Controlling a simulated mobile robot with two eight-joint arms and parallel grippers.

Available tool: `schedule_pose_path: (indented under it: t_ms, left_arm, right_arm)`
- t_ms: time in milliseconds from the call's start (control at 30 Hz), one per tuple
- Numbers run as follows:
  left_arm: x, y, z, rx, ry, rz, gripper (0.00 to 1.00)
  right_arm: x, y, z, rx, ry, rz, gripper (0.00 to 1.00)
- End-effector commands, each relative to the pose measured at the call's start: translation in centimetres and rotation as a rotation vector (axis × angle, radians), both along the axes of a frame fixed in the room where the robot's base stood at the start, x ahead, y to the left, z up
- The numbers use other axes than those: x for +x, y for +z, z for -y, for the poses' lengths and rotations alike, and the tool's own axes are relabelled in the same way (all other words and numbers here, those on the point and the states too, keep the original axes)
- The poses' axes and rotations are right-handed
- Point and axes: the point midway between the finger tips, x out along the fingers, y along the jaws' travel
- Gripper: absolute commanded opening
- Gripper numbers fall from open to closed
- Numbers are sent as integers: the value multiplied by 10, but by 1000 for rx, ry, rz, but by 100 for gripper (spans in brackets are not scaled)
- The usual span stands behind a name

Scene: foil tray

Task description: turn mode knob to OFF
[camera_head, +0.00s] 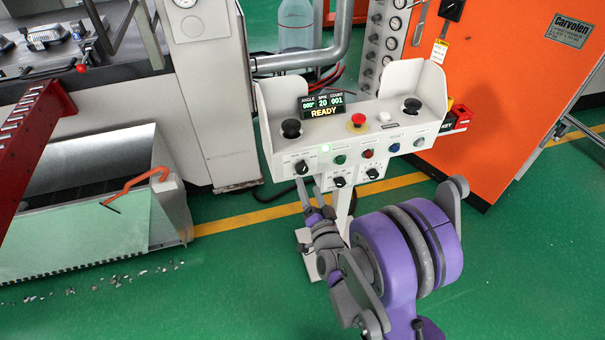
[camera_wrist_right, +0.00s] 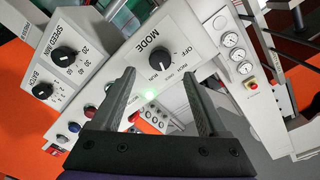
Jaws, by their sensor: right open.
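The mode knob (camera_head: 301,167) is a black rotary knob at the left end of the white control panel's front face (camera_head: 330,132). In the right wrist view the mode knob (camera_wrist_right: 159,60) sits under the word MODE, with OFF and other position labels around it. Which label its pointer faces is too small to tell. My right gripper (camera_head: 311,187) is just below the knob in the head view. In the wrist view its two fingers (camera_wrist_right: 157,78) are apart, with the knob seen between and beyond their tips; contact is not visible. My left gripper is not in view.
More knobs (camera_head: 339,181) and coloured buttons (camera_head: 367,153) lie right of the mode knob. A lit display (camera_head: 322,104) reads READY. An orange cabinet (camera_head: 510,90) stands right, and a foil tray machine (camera_head: 90,190) left. The green floor is mostly clear in front.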

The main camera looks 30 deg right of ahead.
Motion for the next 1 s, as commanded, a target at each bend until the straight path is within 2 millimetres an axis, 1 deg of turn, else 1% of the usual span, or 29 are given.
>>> schedule_pose_path:
  t_ms: [33,100,300,467,733,767,900,967,1000]
  left_arm:
    - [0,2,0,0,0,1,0]
    - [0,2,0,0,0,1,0]
    - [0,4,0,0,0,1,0]
    - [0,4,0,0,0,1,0]
    - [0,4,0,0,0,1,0]
    - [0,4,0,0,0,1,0]
    - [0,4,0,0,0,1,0]
    - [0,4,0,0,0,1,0]
    - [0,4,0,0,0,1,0]
  right_arm:
    - [11,1,3,0,0,0,77]
    - [23,0,7,1,-1,0,77]
    - [52,0,15,0,0,-1,77]
    - [62,0,18,1,0,-1,77]
    - [63,0,18,0,0,-1,77]
    - [63,0,18,0,0,-1,75]
    - [63,0,18,0,0,-1,50]
    - [63,0,18,0,0,-1,39]
    - [63,0,18,0,0,-1,32]
